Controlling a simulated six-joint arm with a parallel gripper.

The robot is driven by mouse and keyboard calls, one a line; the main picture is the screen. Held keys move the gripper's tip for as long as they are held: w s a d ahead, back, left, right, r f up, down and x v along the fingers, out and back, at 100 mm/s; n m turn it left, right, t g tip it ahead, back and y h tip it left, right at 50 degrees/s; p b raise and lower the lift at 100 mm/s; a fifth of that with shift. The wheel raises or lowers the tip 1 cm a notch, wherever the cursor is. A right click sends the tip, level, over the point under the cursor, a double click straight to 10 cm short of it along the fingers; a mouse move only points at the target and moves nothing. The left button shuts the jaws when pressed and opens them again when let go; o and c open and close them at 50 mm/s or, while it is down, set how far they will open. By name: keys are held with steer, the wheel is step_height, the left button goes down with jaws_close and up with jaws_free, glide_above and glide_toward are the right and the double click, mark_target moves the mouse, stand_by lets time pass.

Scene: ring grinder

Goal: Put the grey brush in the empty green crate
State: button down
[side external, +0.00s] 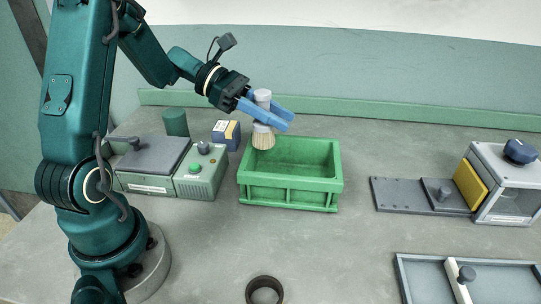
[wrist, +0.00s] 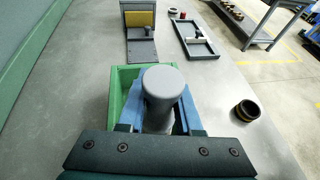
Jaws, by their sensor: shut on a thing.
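The grey brush (side external: 263,138) has a grey handle and pale bristles that point down. My gripper (side external: 268,110) has blue fingers and is shut on the brush's handle. It holds the brush upright over the left back part of the green crate (side external: 290,193). The bristles' lower end shows near the crate's back left rim; I cannot tell how far down it reaches. The crate's visible inside is bare. In the wrist view the round top of the brush handle (wrist: 163,84) stands between the fingers and hides much of the crate (wrist: 122,80).
A green box with a knob (side external: 201,170), a grey-lidded box (side external: 153,160), a green cylinder (side external: 175,122) and a blue-yellow box (side external: 226,134) stand left of the crate. The grinder unit (side external: 505,185) and a tray (side external: 425,280) are right. A dark ring (side external: 264,290) lies in front.

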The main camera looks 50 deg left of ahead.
step_height(320, 180, down, 10)
steer(key=shift+a+r, duration=0.1)
steer(key=shift+r, duration=0.05)
stand_by(0.3)
steer(key=c, duration=0.6)
jaws_free()
steer(key=shift+r, duration=0.1)
steer(key=v, duration=0.7)
steer(key=shift+s+a, duration=0.2)
